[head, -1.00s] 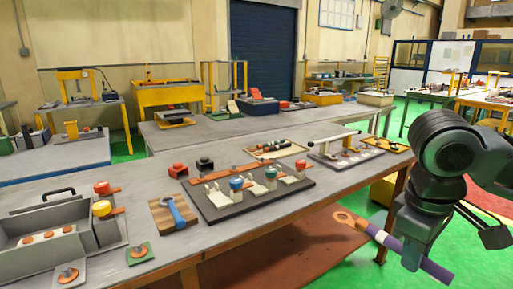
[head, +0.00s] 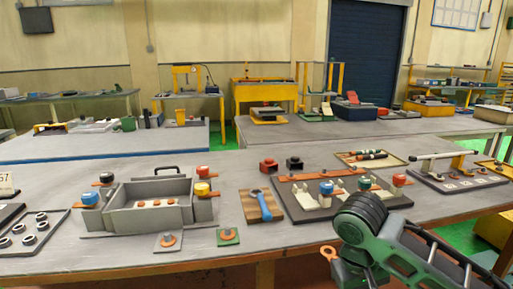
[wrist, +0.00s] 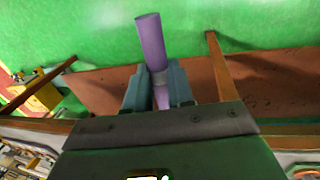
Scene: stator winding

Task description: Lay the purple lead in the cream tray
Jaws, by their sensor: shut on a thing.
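My gripper (wrist: 157,80) is shut on the purple lead (wrist: 150,40) in the wrist view. The lead sticks out beyond the fingers, over the green floor and the brown lower shelf. The cream tray (head: 345,157) lies flat on the table at centre right, behind the dark fixture board. Lead-like pieces with dark and green parts lie in it. My gripper is apart from the tray, on its near side.
The dark board (head: 290,205) with cream clips and coloured knobs lies between my arm and the tray. A blue tool on a wooden block (head: 250,206) and a grey open box (head: 150,212) are to the left. A grey fixture plate (head: 470,182) is right of the tray.

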